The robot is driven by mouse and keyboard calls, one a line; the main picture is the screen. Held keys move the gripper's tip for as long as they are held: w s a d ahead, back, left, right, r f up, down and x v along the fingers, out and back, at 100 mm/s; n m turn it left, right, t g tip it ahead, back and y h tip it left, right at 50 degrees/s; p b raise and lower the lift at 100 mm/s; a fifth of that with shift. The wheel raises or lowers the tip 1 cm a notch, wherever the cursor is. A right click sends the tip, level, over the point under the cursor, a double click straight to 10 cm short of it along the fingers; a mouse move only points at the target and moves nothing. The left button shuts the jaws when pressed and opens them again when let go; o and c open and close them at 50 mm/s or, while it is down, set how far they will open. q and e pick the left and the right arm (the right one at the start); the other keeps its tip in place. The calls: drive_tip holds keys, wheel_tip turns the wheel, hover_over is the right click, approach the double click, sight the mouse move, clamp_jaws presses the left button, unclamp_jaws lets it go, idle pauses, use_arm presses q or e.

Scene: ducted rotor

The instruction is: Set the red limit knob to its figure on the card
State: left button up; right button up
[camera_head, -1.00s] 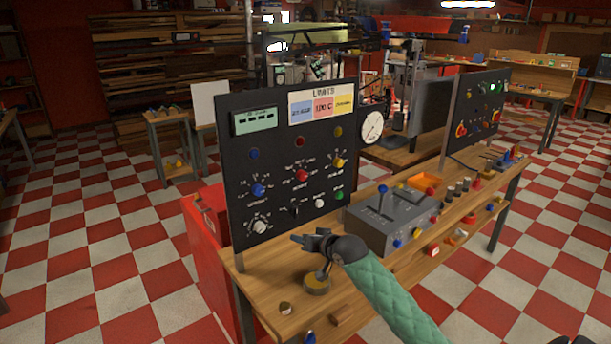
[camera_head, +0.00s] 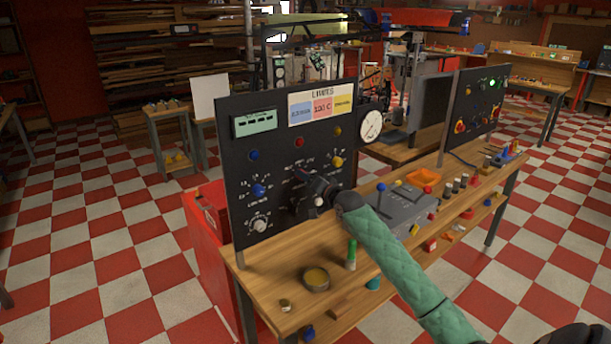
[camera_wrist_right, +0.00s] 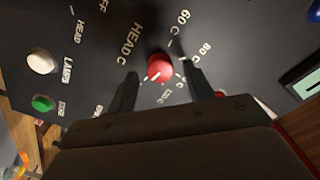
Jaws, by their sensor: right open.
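The red limit knob (camera_wrist_right: 160,66) sits on the black panel (camera_head: 240,160) and has a white pointer line toward the lower left in the wrist view. Figures such as 60 C and 80 C are printed around it. My right gripper (camera_wrist_right: 162,84) is open, with one finger on each side of the knob in that view; I cannot tell whether they touch it. In the head view my right gripper (camera_head: 304,184) is at the panel and hides the knob. The LIMITS card (camera_head: 322,107) has blue, red and yellow fields; the red one seems to read 100 C. My left gripper is not in view.
A blue knob (camera_head: 258,190) is left of my gripper and a yellow knob (camera_head: 337,162) is to its right. A white LAMPS knob (camera_wrist_right: 41,62) and a green button (camera_wrist_right: 42,103) are nearby. A grey lever box (camera_head: 400,208) stands right on the bench.

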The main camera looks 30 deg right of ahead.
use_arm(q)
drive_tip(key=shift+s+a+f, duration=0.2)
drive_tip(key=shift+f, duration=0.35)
use_arm(e)
drive_tip(key=shift+w, duration=0.65)
drive_tip(key=shift+a, duration=0.1)
drive_tip(key=c, duration=1)
drive_tip(key=shift+o, duration=0.2)
drive_tip(key=shift+f, duration=0.1)
